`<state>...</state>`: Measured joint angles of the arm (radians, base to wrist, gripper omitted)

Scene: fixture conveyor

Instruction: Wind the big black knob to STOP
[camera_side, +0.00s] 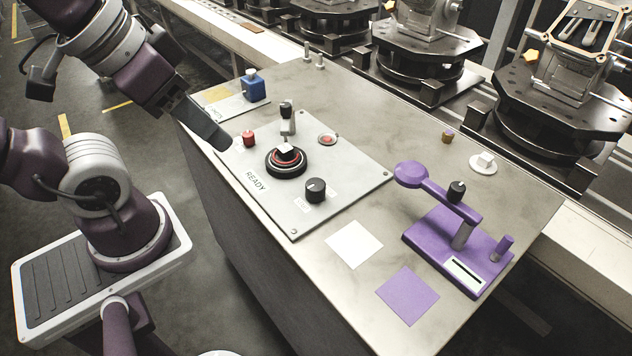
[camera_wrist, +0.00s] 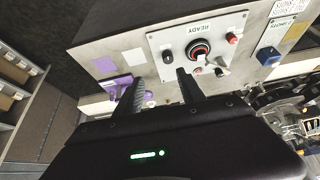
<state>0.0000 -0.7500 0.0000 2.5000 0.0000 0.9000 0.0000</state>
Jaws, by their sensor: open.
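A light grey panel marked READY (camera_side: 258,178) lies on the metal bench. A black knob with a pale pointer line (camera_side: 315,190) sits near its front edge, with small unreadable labels beside it. It also shows in the wrist view (camera_wrist: 167,57). Behind it is a wider black round control (camera_side: 286,168) with a red ring and a pale block on top, also in the wrist view (camera_wrist: 198,50). I cannot read STOP anywhere. My gripper (camera_side: 224,144) hangs above the panel's left edge, apart from both controls. In the wrist view its two fingers are spread (camera_wrist: 160,76) with nothing held.
The panel also carries a red button (camera_side: 249,139), an upright black-tipped lever (camera_side: 287,112) and a round red-centred fitting (camera_side: 327,139). A blue block (camera_side: 253,88) stands behind. A purple lever fixture (camera_side: 455,245) stands right, near flat white (camera_side: 354,244) and purple (camera_side: 408,296) squares.

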